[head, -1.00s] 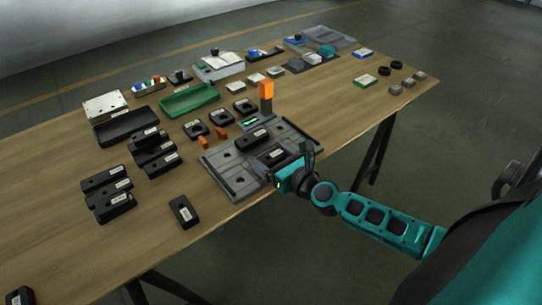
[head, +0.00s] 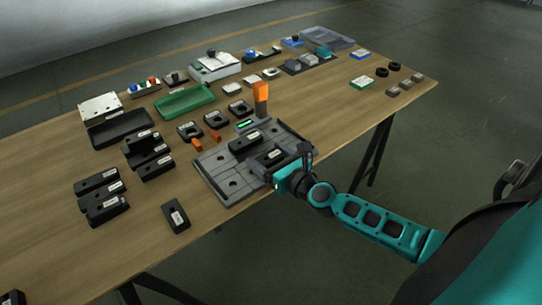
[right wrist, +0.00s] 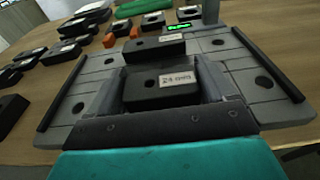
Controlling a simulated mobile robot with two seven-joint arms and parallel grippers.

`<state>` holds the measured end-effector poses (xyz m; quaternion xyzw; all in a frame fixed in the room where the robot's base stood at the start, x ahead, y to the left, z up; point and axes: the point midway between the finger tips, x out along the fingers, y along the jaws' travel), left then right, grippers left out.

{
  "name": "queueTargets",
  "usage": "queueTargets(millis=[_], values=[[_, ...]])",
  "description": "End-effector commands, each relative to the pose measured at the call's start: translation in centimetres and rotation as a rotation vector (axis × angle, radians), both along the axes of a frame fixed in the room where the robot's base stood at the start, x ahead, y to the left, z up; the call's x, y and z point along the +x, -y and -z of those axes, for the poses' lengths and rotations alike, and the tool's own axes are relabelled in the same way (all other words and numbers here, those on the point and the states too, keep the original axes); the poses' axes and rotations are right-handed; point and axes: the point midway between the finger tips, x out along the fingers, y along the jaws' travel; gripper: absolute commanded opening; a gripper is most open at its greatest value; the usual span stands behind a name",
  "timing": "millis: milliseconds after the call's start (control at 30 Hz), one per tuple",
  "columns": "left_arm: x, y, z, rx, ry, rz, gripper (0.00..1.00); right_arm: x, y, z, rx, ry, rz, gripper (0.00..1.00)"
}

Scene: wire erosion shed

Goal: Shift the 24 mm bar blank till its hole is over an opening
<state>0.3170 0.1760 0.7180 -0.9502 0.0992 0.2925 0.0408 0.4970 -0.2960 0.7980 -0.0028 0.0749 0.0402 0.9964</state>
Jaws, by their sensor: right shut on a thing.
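The 24 mm bar blank (right wrist: 158,88) is a dark block with a white "24 mm" label and a hole left of the label. It sits low at the grey plate (right wrist: 262,55), near its front edge, and also shows in the head view (head: 270,158). My right gripper (head: 284,165) is shut on it, a finger on either side in the right wrist view (right wrist: 160,95). The plate has several dark round openings (right wrist: 263,82), visible left and right of the blank. What lies beneath the blank's hole is hidden. My left gripper is not in view.
A second dark labelled block (right wrist: 154,51) lies on the plate just behind the blank. An orange-topped post (head: 261,98) and a green-lit display (head: 244,125) stand at the plate's back. Dark rails (right wrist: 272,66) edge the plate. Several dark blocks (head: 102,197) lie to the left.

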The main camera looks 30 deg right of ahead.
Motion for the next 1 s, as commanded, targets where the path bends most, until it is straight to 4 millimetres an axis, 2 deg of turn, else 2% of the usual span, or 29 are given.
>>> queueTargets(millis=[267,300,467,767,867,1000], values=[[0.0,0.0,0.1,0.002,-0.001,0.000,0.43,0.0,0.0,0.0,-0.002,0.000,0.001,0.28],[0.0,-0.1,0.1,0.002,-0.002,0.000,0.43,0.0,0.0,0.0,-0.001,0.000,0.001,0.85],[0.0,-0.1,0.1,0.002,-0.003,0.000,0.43,0.0,0.0,0.0,-0.001,0.000,0.000,1.00],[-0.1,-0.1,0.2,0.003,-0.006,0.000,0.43,-0.3,0.0,0.0,0.000,-0.001,0.000,1.00],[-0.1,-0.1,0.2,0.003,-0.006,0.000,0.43,-1.1,0.1,-0.1,0.000,-0.002,0.000,1.00],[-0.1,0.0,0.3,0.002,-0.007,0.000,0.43,-3.3,0.2,-0.3,-0.001,-0.003,0.000,1.00]])
